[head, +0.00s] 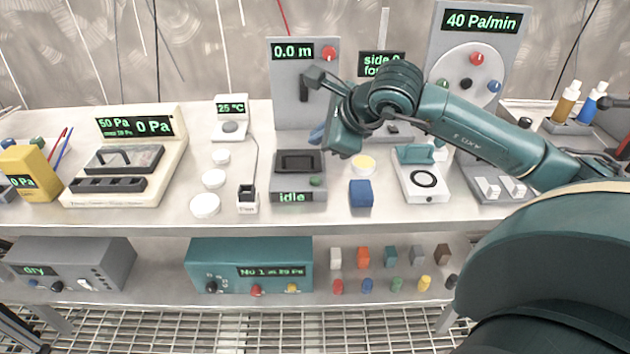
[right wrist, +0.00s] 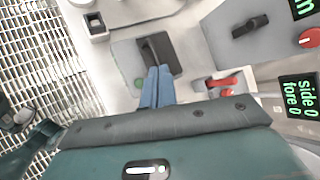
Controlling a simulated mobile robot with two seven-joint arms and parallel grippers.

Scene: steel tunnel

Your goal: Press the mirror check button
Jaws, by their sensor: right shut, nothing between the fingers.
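A grey unit reading "idle" (head: 299,197) stands on the upper bench shelf, with a dark recessed panel on top and a small green button (head: 316,182) at its front right. No label names the mirror check button legibly. In the right wrist view the same green button (right wrist: 139,83) shows left of the fingertips. My right gripper (head: 317,133) is shut and empty, its blue fingers behind and above the unit in the head view. In the right wrist view the closed fingers (right wrist: 158,72) overlap the dark panel's edge; contact cannot be told. My left gripper is not in view.
A grey panel reading "0.0 m" (head: 291,85) stands behind the unit. A blue block (head: 361,194) and a white device with a black ring (head: 424,182) are to the right. A small dark-topped box (head: 247,199) and white discs (head: 205,205) are to the left.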

